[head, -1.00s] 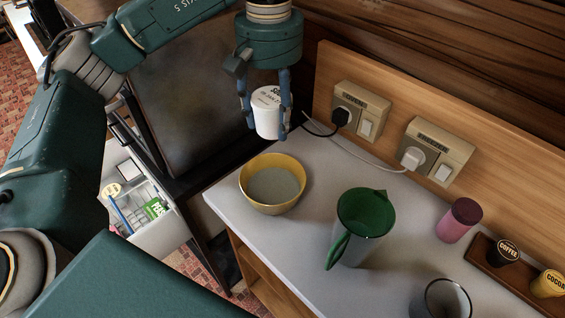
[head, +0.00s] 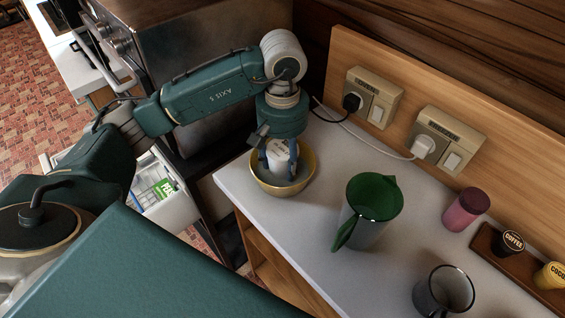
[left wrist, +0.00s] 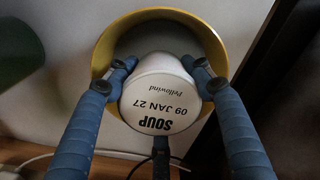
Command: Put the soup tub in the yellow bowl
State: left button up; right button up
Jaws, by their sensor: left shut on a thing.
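The soup tub (head: 279,158) is white with a lid marked SOUP, which shows in the left wrist view (left wrist: 160,98). My left gripper (head: 277,160) is shut on the tub, with blue fingers on its sides. The tub is upright and inside the rim of the yellow bowl (head: 264,186) in the head view. The bowl stands near the far left end of the counter, and its yellow rim (left wrist: 108,42) also shows behind the tub in the left wrist view. I cannot tell whether the tub touches the bowl's bottom. My right gripper is not in view.
A green jug (head: 371,208) stands to the right of the bowl. A dark mug (head: 443,290), a pink tumbler (head: 465,209) and a tray (head: 487,250) with coffee and cocoa tubs are further right. Outlets with cables (head: 373,97) are on the back panel.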

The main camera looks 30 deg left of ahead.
pick_arm(q)
jog(key=shift+f, duration=1.15)
jog(key=o, duration=1.1)
jog(key=shift+r, duration=0.1)
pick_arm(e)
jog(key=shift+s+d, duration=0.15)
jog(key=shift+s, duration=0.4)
pick_arm(q)
jog(key=shift+r, duration=0.1)
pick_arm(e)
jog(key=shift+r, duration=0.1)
